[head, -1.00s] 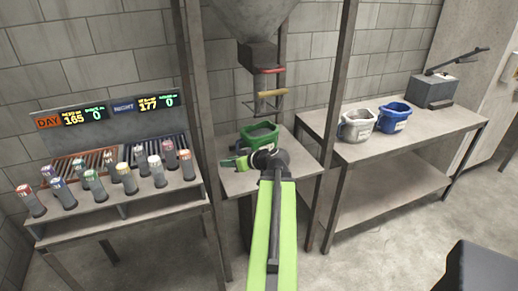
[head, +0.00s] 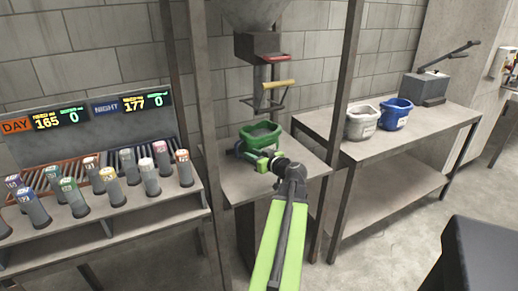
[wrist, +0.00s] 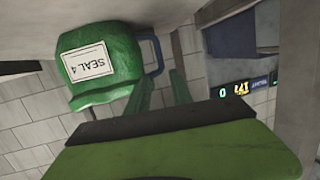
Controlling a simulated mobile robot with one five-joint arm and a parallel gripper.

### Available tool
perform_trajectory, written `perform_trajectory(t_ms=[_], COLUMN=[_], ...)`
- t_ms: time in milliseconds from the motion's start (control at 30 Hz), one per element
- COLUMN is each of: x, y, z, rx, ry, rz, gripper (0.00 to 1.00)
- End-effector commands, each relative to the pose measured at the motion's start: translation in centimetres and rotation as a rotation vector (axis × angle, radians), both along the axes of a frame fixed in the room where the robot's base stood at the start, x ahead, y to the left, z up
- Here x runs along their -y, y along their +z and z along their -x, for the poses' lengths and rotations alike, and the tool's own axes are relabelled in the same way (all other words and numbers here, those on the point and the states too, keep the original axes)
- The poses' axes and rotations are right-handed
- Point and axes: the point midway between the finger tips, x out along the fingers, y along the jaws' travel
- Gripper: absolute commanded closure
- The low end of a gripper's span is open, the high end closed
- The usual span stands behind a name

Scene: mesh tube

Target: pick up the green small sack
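The green small sack (head: 262,136) stands open-topped on the small shelf (head: 238,190) under the hopper. In the wrist view the sack (wrist: 98,60) appears upside down, with a white label reading "SEAL 4" and a blue handle (wrist: 152,55) at its side. My gripper (head: 257,160) is in front of the sack's lower part, close to it; the head view does not show whether they touch. In the wrist view two green fingers (wrist: 164,84) stand apart near the handle side, with no sack visibly clamped between them.
The hopper outlet (head: 263,48) and a bar with a yellow grip (head: 275,84) hang above the sack. Dark frame posts flank the shelf. A white sack (head: 361,122) and a blue sack (head: 396,113) stand on the right table. A rack of several tubes (head: 110,190) stands left.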

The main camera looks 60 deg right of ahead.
Motion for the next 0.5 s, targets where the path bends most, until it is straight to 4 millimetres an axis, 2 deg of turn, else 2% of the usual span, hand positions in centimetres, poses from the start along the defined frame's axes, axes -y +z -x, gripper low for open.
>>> perform_trajectory(t_ms=[33, 200, 333, 500], x=[0.9, 2.5, 3.0, 3.1], y=[-0.6, -1.3, -1.5, -1.5], z=[-1.3, -4.5, -5.7, -6.0], rx=[0.000, 0.000, 0.000, 0.000], ry=[0.002, -0.001, -0.003, -0.004], rz=[0.000, 0.000, 0.000, -0.001], gripper=[0.73, 0.73, 0.73, 0.73])
